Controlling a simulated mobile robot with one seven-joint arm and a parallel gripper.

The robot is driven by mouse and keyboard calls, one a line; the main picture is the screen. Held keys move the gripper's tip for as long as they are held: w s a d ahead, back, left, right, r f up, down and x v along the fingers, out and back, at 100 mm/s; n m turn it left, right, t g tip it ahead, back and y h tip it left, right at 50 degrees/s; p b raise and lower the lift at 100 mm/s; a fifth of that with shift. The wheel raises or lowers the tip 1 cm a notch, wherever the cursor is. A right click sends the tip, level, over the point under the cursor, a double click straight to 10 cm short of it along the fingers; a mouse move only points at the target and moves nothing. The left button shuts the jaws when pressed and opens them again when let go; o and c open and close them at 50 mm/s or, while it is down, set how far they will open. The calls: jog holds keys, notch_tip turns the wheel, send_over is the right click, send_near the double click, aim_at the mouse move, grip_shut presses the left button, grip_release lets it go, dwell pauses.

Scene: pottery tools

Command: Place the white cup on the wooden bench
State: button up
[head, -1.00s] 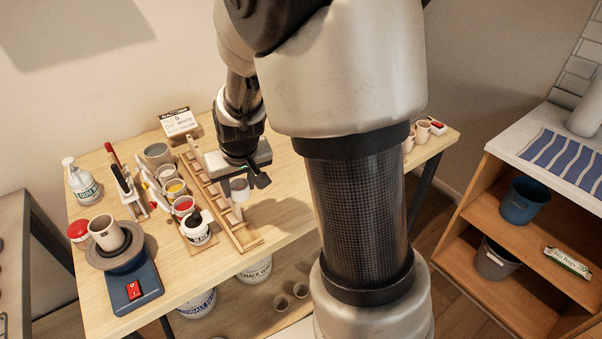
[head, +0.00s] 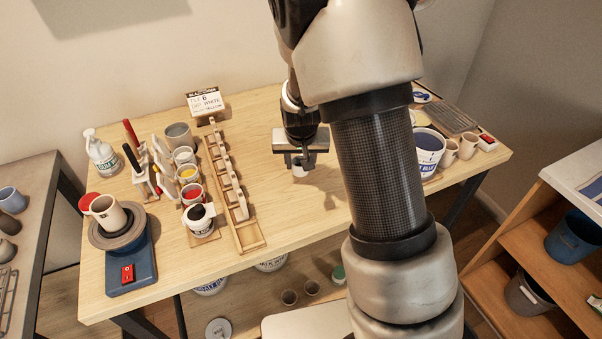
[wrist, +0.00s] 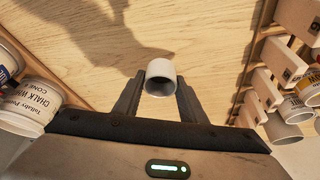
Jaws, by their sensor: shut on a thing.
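The white cup (head: 299,171) is in my gripper (head: 300,162), over the middle of the wooden bench (head: 285,215). In the wrist view the cup (wrist: 160,70) sits between the two fingers (wrist: 158,95), with its open mouth showing. Bare bench wood (wrist: 110,30) lies beyond it. In the head view my gripper hides most of the cup, and I cannot tell whether its base touches the bench.
A wooden rack (head: 250,236) and several paint cups, including a red one (head: 192,194), stand to the left. A pottery wheel (head: 130,262) is at the front left. A blue-paint bucket (head: 428,150) stands to the right. Bench around my gripper is clear.

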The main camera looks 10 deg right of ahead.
aim_at(300, 171)
jog(key=shift+f, duration=2.15)
jog(key=o, duration=1.1)
jog(key=shift+c, duration=0.2)
jog(key=shift+r, duration=0.35)
jog(key=s+a+r+n+y+p, duration=0.1)
jog(key=s+r, duration=0.7)
jog(key=r, duration=0.4)
jog(key=s+r+y, duration=0.1)
jog(key=s+r, duration=0.7)
jog(key=r, duration=0.4)
jog(key=s+d+r+n+t+h, duration=0.1)
jog(key=s+r, duration=0.3)
jog(key=s, duration=0.7)
jog(key=shift+r, duration=0.4)
